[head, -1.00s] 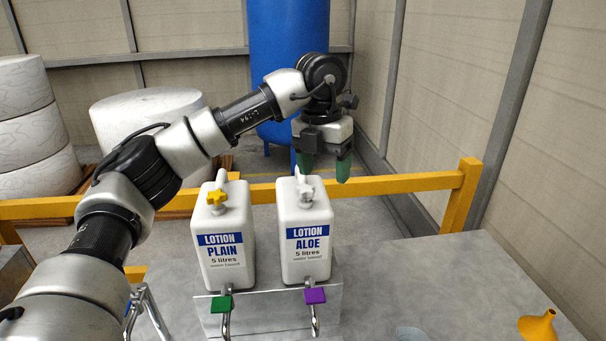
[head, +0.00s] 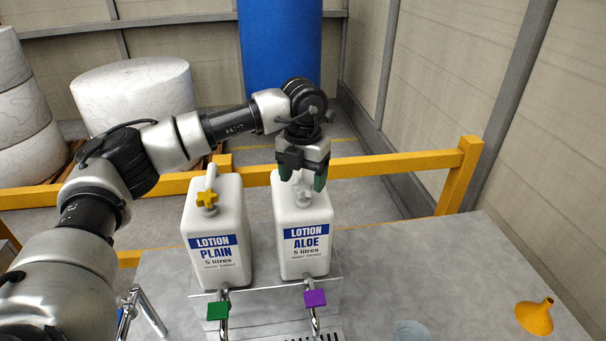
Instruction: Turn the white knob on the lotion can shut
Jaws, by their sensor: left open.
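The lotion can with the white knob is the "LOTION ALOE" can (head: 303,260), standing upright on the right of a clear stand. Its white knob (head: 303,196) sits on the top front of the can and is partly covered by my gripper. My left gripper (head: 303,181) points down with green fingertips, open, one finger on each side above the knob. I cannot tell whether the fingers touch it. The "LOTION PLAIN" can (head: 217,265) with a yellow knob (head: 207,199) stands to the left. My right gripper is not in view.
A yellow funnel (head: 535,317) and a clear cup (head: 411,331) are on the grey table. A yellow rail (head: 400,163) runs behind. The table's right side is mostly clear.

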